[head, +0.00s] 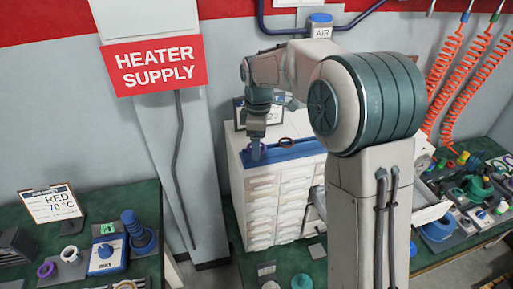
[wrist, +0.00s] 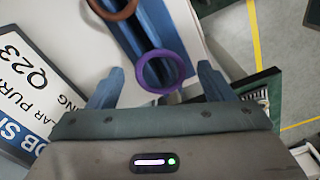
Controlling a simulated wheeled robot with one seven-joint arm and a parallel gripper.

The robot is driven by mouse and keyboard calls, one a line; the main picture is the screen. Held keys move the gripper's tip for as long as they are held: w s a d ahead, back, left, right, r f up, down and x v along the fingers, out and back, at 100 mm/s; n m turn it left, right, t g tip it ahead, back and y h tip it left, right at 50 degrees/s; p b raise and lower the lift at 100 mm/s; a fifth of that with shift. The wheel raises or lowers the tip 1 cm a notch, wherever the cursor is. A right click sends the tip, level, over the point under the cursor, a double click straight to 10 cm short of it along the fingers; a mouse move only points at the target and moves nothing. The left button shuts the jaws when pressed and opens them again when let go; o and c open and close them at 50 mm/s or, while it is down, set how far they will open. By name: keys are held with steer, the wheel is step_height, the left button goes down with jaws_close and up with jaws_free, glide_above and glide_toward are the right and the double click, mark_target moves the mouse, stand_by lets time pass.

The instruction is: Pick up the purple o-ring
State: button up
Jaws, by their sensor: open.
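The purple o-ring (wrist: 139,75) lies on a blue holder (wrist: 152,35) in the wrist view, between my fingers. My gripper (wrist: 160,70) is open, with one blue finger on each side of the ring and a gap to each. In the head view my gripper (head: 256,153) points down at the left part of the blue holder (head: 300,151), on top of a white drawer cabinet (head: 262,205). Only a little of the purple o-ring (head: 263,146) shows there beside my fingers. Whether the fingertips are at the ring's height is hard to tell.
A brown ring (head: 287,141) sits farther along the holder. A job sheet sign (wrist: 35,85) stands close to the left finger in the wrist view. Another purple ring (head: 46,269) lies on the left green bench. An open drawer (head: 430,212) juts out at right.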

steer(key=shift+f, duration=0.2)
stand_by(0.3)
steer(key=c, duration=1)
steer(key=shift+r, duration=0.15)
